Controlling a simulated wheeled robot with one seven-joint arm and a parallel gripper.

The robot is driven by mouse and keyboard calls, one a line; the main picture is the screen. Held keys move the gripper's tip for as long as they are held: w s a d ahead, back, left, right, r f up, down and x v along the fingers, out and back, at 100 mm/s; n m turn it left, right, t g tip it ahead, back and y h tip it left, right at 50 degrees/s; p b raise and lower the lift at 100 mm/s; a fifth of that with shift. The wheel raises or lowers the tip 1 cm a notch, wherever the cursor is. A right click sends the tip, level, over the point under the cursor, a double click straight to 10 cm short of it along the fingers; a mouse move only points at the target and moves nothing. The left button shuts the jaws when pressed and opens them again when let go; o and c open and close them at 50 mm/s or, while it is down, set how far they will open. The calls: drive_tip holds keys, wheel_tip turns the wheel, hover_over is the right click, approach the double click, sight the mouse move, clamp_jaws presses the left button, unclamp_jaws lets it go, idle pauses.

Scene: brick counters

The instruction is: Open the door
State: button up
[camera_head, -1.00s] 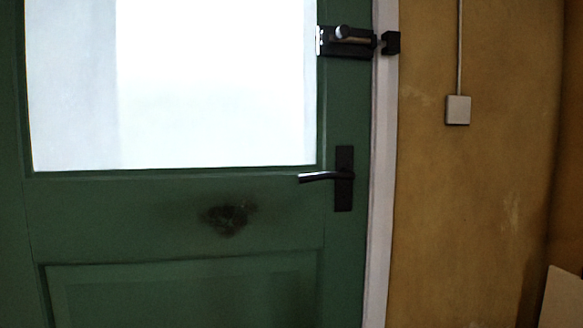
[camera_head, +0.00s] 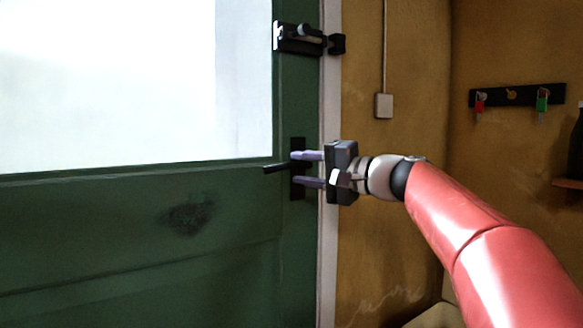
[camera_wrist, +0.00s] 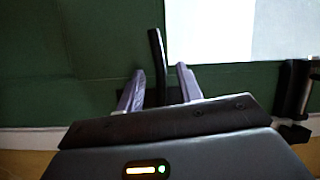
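The green door (camera_head: 130,250) with a large bright pane fills the left of the head view and looks shut in its white frame (camera_head: 329,250). Its dark lever handle (camera_head: 276,168) points left from a black plate and looks level. My gripper (camera_head: 298,168) is open at the handle, one finger above the lever and one below. In the wrist view the lever (camera_wrist: 156,60) runs between the two purple fingers (camera_wrist: 160,88), with gaps showing on both sides. I cannot tell whether either finger touches it. The gripper partly hides the handle plate.
A black bolt (camera_head: 300,40) sits high on the door beside a catch (camera_head: 337,44) on the frame; I cannot tell if it is engaged. A key rack (camera_head: 515,95) hangs on the ochre wall to the right. A switch (camera_head: 384,105) is near the frame.

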sight(287, 167)
drive_tip(key=p+x, duration=0.1)
drive_tip(key=x, duration=0.6)
drive_tip(key=shift+a, duration=0.15)
clamp_jaws()
